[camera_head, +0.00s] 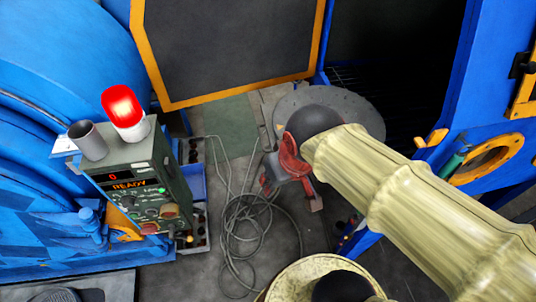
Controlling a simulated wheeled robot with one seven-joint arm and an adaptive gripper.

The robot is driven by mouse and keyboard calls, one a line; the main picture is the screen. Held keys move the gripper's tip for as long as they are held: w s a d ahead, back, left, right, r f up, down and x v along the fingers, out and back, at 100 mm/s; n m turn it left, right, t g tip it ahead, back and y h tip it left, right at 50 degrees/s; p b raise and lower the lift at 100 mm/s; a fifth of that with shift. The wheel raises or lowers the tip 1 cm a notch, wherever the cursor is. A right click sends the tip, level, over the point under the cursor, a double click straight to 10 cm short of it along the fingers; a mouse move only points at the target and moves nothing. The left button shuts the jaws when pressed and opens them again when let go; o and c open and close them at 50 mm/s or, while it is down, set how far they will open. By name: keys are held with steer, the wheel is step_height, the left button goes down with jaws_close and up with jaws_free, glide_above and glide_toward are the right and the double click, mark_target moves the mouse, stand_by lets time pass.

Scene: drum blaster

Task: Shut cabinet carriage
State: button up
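The blue cabinet (435,150) stands at the right, with a dark opening at the top middle. A round grey turntable (362,103) sits in front of this opening and looks like the carriage. My arm partly covers it, and its lower parts are hidden. My gripper (290,190), red and grey, points down in front of the turntable's left side. Its fingers look spread apart with nothing between them. I cannot tell whether it touches the carriage. An orange-framed dark panel (230,45), which looks like an open door, stands at the top middle.
A green control box (135,185) with a lit red lamp (122,105) and a "READY" display stands at the left. A grey cup (88,140) sits on it. Loose cables (245,225) lie on the floor left of my gripper. Blue machinery fills the far left.

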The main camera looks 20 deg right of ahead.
steer(key=w+f+n+g, duration=0.1)
steer(key=w+f, duration=0.1)
steer(key=w, duration=0.1)
steer(key=w+f+n+g+p, duration=0.1)
steer(key=w+f, duration=0.2)
steer(key=w+f+n+g+h, duration=0.1)
steer(key=w+f, duration=0.1)
steer(key=w, duration=0.2)
steer(key=shift+a+f+g+p, duration=0.25)
steer(key=shift+a+g+p, duration=0.05)
steer(key=shift+a, duration=0.05)
steer(key=c, duration=0.6)
steer(key=w+f+n, duration=0.3)
steer(key=w+f+n+g+h, duration=0.1)
steer(key=w+f+n, duration=0.1)
steer(key=w+f, duration=0.2)
steer(key=shift+w+f+n+p, duration=0.1)
steer(key=shift+w+n+p, duration=0.2)
steer(key=shift+n+p, duration=0.1)
jaws_close()
steer(key=w+d+n+h, duration=0.1)
steer(key=w+n, duration=0.4)
steer(key=n, duration=0.1)
steer(key=s+d+f+b, duration=0.1)
steer(key=d+f+b, duration=0.3)
steer(key=f, duration=0.5)
steer(key=shift+s+d+b, duration=0.2)
steer(key=shift+d+b, duration=0.15)
steer(key=shift+d, duration=0.8)
